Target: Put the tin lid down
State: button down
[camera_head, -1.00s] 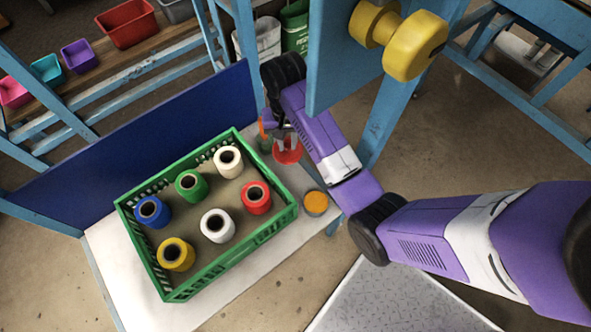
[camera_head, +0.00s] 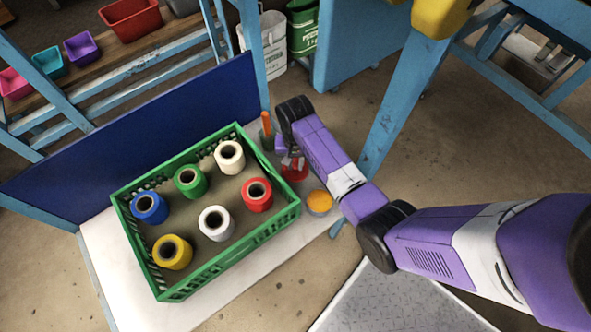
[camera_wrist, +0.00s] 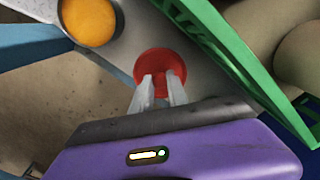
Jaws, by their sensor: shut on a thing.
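My gripper (camera_wrist: 158,92) is shut on the red tin lid (camera_wrist: 160,65), with both pale fingers at its near edge. In the head view the lid (camera_head: 295,172) shows beside the crate's right end, partly hidden by my gripper (camera_head: 291,158). It is over or on the white tabletop; I cannot tell whether it touches. An open tin (camera_head: 319,208) with orange-yellow contents stands close by, below and right of the lid in the head view. The tin also shows in the wrist view (camera_wrist: 90,20), apart from the lid.
A green crate (camera_head: 222,262) with several thread spools stands left of the lid, its wall close by. A blue panel (camera_head: 120,150) backs the white tabletop (camera_head: 105,262). A blue post (camera_head: 395,110) rises at right.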

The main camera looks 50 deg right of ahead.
aim_at(295, 166)
jog(key=shift+f+b, duration=0.5)
jog(key=shift+f, duration=1.55)
jog(key=shift+f, duration=0.1)
jog(key=c, duration=1.3)
grip_release()
notch_tip(295, 166, up, 12)
jog(key=p, duration=0.3)
